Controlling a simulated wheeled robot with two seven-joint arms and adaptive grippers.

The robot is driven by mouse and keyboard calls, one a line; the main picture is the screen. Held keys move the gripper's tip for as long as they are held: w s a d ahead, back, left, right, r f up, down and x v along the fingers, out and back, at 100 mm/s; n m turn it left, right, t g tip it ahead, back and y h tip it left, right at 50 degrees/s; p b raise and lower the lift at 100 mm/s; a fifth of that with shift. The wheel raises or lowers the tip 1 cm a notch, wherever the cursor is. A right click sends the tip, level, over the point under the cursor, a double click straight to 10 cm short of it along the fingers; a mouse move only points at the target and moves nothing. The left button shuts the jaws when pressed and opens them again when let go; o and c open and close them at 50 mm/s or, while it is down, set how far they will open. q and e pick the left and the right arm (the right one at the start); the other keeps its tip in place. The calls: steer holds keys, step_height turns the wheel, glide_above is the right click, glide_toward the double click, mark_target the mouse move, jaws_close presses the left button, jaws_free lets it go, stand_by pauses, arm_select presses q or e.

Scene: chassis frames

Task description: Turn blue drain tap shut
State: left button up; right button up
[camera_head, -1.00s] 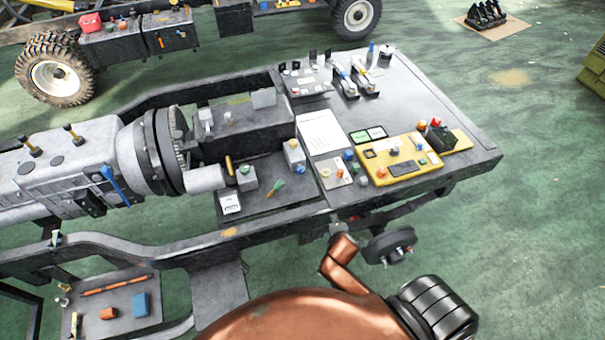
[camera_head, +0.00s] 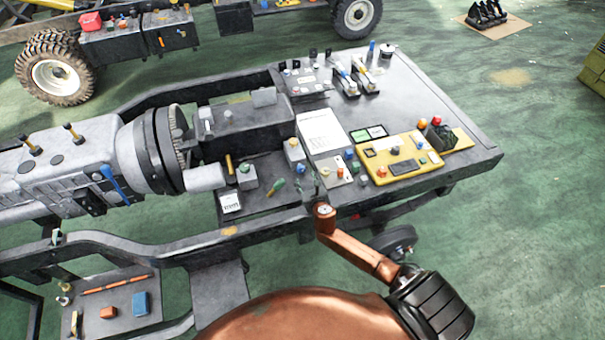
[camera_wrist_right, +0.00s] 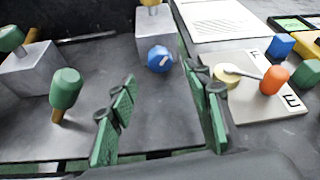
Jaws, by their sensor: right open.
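A round blue knob with a white mark (camera_wrist_right: 159,59) is on the front of a grey block, and it shows small in the head view (camera_head: 299,168). It looks like the drain tap, but I cannot be sure. A longer blue lever (camera_head: 115,184) is on the side of the grey cylindrical housing, well to the left. My right gripper (camera_wrist_right: 157,82) is open, its green-padded fingers on either side of the view to the blue knob, with nothing between them. The knob is beyond the fingertips and appears apart from them. My left gripper is not in view.
A green-handled tap (camera_wrist_right: 65,90) stands left of the fingers. Close on the right is a pale plate (camera_wrist_right: 240,110) with an orange knob (camera_wrist_right: 274,80) on a lever. A yellow panel (camera_head: 456,140) lies further right. Bare dark tray surface surrounds the knob.

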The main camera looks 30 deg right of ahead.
mark_target(302, 171)
steer(key=b+x, duration=0.1)
steer(key=x, duration=0.5)
steer(key=shift+w+f+b, duration=0.1)
steer(key=shift+f+b, duration=0.05)
steer(key=shift+b, duration=0.25)
steer(key=c, duration=1.1)
